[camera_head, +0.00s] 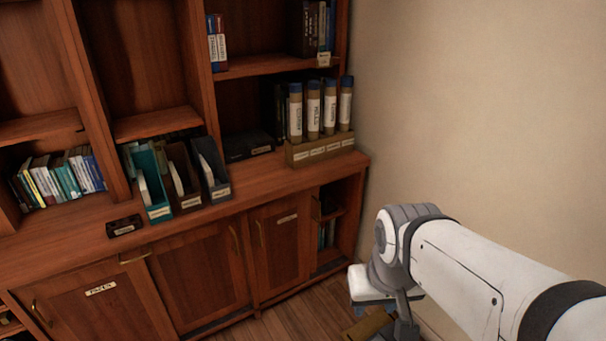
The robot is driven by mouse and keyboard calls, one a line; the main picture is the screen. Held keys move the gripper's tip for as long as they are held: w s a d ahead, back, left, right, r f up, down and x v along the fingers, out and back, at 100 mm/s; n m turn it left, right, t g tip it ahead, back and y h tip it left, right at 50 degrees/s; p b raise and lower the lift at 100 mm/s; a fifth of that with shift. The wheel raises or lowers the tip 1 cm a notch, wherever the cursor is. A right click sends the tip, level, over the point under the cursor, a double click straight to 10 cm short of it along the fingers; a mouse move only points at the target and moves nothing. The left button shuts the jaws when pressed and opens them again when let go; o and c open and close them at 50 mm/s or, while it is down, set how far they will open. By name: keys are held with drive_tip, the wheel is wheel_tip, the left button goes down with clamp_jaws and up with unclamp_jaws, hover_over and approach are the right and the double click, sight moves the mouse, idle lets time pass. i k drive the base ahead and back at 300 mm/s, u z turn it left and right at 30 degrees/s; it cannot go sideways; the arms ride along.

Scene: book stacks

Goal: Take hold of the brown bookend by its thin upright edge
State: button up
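I cannot make out a thing that is clearly the brown bookend. A tan-brown piece (369,326) shows at the bottom edge, beside the end of my arm; it is cut off by the frame, and I cannot tell what it is or whether I touch it. A brown upright file holder (187,203) stands on the counter between a teal one (158,213) and a dark grey one (220,192). My gripper (403,327) points down at the bottom, right of the cabinet and well away from the counter. Its fingertips are cut off or hidden.
A wooden shelf unit with a counter (262,184) fills the left and middle. A tan box (320,149) holds several labelled tubes at the counter's right end. A small dark labelled block (124,226) lies near the front edge. A bare wall (470,110) is at right.

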sight(326, 198)
drive_tip(key=u, duration=1.45)
drive_tip(key=i, duration=2)
drive_tip(key=z, duration=3.3)
drive_tip(key=i, duration=1)
drive_tip(key=z, duration=0.05)
